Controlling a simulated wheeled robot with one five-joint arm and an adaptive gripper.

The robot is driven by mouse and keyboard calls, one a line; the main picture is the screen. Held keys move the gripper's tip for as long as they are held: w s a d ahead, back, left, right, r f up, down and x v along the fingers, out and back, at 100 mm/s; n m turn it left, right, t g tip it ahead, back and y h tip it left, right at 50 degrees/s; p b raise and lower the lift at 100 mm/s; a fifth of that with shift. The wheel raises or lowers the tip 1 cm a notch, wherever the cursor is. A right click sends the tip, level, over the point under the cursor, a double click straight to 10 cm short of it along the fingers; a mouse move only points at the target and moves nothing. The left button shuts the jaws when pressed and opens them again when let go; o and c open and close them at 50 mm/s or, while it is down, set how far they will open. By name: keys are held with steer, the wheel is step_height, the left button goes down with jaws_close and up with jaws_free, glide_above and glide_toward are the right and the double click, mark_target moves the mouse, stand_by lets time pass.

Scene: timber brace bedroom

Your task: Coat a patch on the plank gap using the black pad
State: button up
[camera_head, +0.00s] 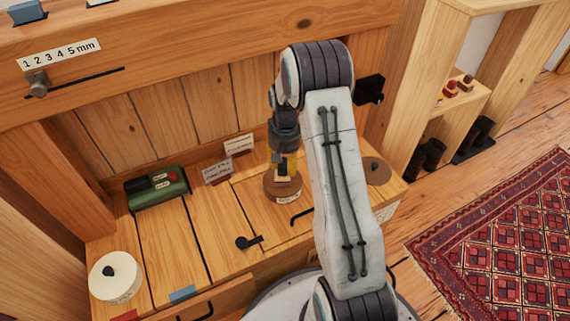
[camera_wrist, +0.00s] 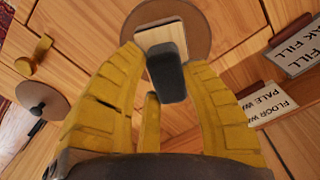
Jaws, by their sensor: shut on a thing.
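My gripper (camera_wrist: 165,62) points down with its yellow fingers closed around a dark, near-black pad (camera_wrist: 167,78). A pale square piece (camera_wrist: 155,36) shows at the pad's far end. Both are over a round brown tin (camera_wrist: 208,20); I cannot tell whether they touch it. In the head view my gripper (camera_head: 284,163) is above the same tin (camera_head: 271,186), which has a small label in front. The plank gap (camera_head: 196,238) is a dark line in the bench top, left of the tin, with nothing over it.
A green holder (camera_head: 157,200) with black and red items stands at the back left. A white roll (camera_head: 115,283) is at the front left. A black latch (camera_head: 250,242) lies near the front. Another brown disc (camera_head: 377,170) is at right.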

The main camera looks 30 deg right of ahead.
mark_target(285, 162)
steer(key=shift+r+p, duration=1.75)
steer(key=shift+r, duration=0.75)
